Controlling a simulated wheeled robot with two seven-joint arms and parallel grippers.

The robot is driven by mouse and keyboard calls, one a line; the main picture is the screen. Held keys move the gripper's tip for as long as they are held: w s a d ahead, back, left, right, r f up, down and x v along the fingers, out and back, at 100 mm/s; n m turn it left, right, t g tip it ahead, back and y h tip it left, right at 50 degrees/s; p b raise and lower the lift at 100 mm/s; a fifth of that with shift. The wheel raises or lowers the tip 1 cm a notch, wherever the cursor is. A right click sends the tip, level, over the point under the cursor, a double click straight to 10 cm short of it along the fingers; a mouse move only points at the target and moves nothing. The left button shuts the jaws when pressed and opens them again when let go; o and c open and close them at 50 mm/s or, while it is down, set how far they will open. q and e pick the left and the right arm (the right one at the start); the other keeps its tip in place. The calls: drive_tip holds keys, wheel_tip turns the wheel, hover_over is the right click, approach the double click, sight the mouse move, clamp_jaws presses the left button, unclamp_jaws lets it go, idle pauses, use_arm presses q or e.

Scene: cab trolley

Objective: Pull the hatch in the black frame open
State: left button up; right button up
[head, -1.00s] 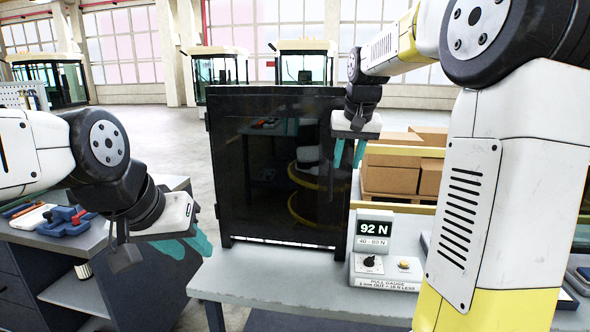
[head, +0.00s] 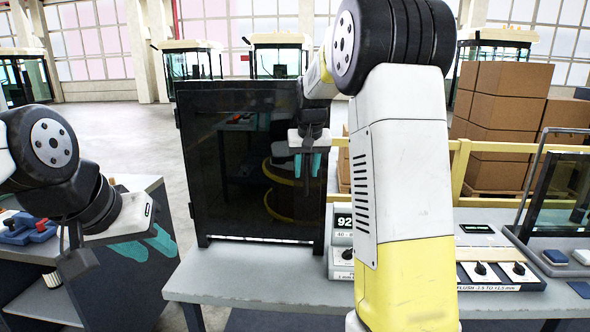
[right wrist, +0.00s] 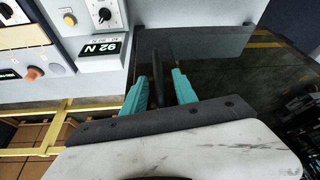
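The hatch (head: 240,160) is a dark glossy panel in a black frame (head: 187,165) standing upright on the grey bench. It looks shut in the frame. A dark upright bar, the handle (right wrist: 157,68), stands out near the hatch's right side. My right gripper (head: 307,165) is in front of that side. In the right wrist view its teal fingers (right wrist: 161,88) are apart, one on each side of the handle, with gaps visible. My left gripper (head: 146,246) is open and empty, low to the left of the frame, away from the hatch.
A gauge box with a readout (right wrist: 101,48) stands on the bench (head: 250,288) right of the frame, partly hidden by my right arm. A control panel (head: 500,270) and a small glass frame (head: 560,195) are further right. A toolbench (head: 25,275) is at left.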

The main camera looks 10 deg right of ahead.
clamp_jaws()
idle(1.4)
